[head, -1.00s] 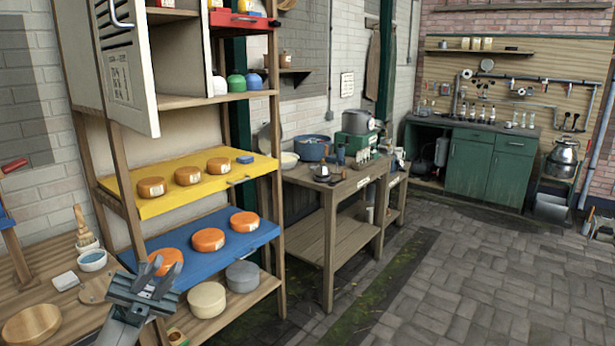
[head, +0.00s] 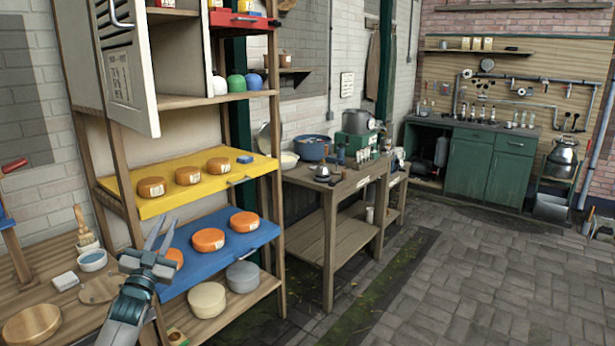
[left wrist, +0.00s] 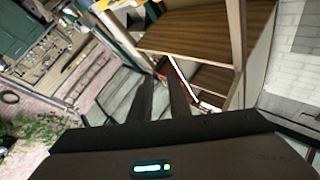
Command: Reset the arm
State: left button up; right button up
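My left gripper (head: 164,224) is at the lower left of the head view, in front of the blue shelf board (head: 205,263). Its two fingers point up and stand apart, with nothing between them. It partly hides an orange cheese wheel (head: 176,258) at the near end of that board; whether it touches is not clear. In the left wrist view the fingers (left wrist: 160,78) also stand apart and empty, with wooden shelving beyond. My right gripper is not in view.
The wooden rack holds a yellow board (head: 150,207) with cheeses and an open white cabinet door (head: 122,75) above. A wooden counter (head: 62,285) with a bowl (head: 93,260) is at left. A workbench (head: 330,190) stands behind.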

pick_arm(q)
notch_tip(320, 180, down, 20)
jog(key=s+d+n+g, duration=0.2)
jog(key=s+g, duration=0.1)
jog(key=g, duration=0.1)
jog(key=s+d+f+g, duration=0.25)
jog(key=s+f, duration=0.45)
jog(key=f, duration=0.5)
jog(key=s+d+f+g, duration=0.2)
jog(key=s+d+f, duration=0.3)
jog(key=f, duration=0.7)
jog(key=s+d+f+g, duration=0.2)
jog(key=s+d+f, duration=0.2)
jog(key=s+f, duration=0.5)
jog(key=s+d+f+g, duration=0.2)
jog(key=s+f, duration=0.7)
jog(key=s, duration=1)
jog(key=s+d+f+g, duration=0.2)
jog(key=s+d+f, duration=0.3)
jog(key=s+f, duration=0.4)
jog(key=s, duration=0.4)
jog(key=shift+s+d+n+g+h, duration=0.3)
jog(key=shift+s+n+g+h, duration=0.05)
jog(key=shift+s+n+h, duration=0.05)
jog(key=shift+f, duration=0.1)
